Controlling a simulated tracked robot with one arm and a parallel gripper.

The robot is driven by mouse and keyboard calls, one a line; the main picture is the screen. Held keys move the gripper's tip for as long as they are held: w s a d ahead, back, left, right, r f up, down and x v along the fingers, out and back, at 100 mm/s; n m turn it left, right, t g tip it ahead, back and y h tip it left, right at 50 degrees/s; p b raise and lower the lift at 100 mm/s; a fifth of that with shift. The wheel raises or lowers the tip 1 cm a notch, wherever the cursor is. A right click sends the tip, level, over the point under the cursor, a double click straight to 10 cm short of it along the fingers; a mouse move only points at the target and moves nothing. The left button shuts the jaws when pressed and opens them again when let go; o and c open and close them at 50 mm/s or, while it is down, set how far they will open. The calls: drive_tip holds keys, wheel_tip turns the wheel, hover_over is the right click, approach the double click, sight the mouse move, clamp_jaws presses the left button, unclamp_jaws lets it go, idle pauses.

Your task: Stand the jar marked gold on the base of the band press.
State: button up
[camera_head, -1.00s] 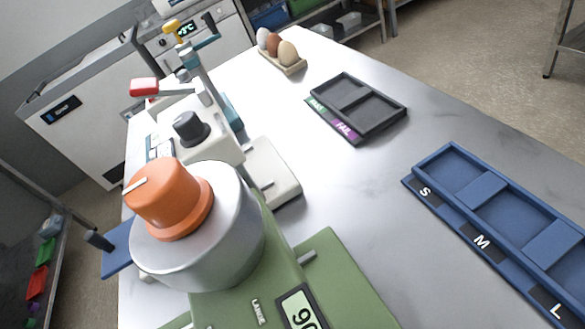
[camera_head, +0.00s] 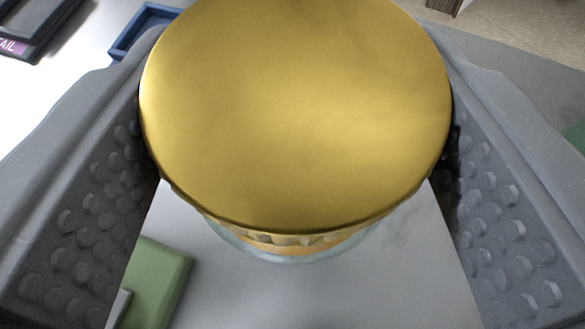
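A jar with a wide gold lid (camera_head: 295,110) fills the middle of the view, seen from above. Below the lid's front edge a strip of its orange and pale glassy side shows; the rest of the jar is hidden by the lid. My gripper (camera_head: 300,150) has one grey, studded finger on each side, and both meet the lid's edges, so it is shut on the jar. Any marking on the jar is not visible. I cannot identify the band press in this view.
A pale bench top (camera_head: 330,285) lies below. A green machine part (camera_head: 160,280) shows at the lower left, partly behind the left finger.

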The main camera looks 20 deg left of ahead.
sight(291, 258)
wheel_tip(291, 258, down, 4)
drive_tip(key=shift+r, duration=0.2)
drive_tip(key=o, duration=1.4)
drive_tip(key=shift+f, duration=0.1)
drive_tip(key=shift+c, duration=0.2)
drive_tip(key=shift+s+r, duration=0.2)
drive_tip(key=v, duration=1.1)
drive_tip(key=shift+s, duration=0.3)
drive_tip(key=shift+d, duration=0.15)
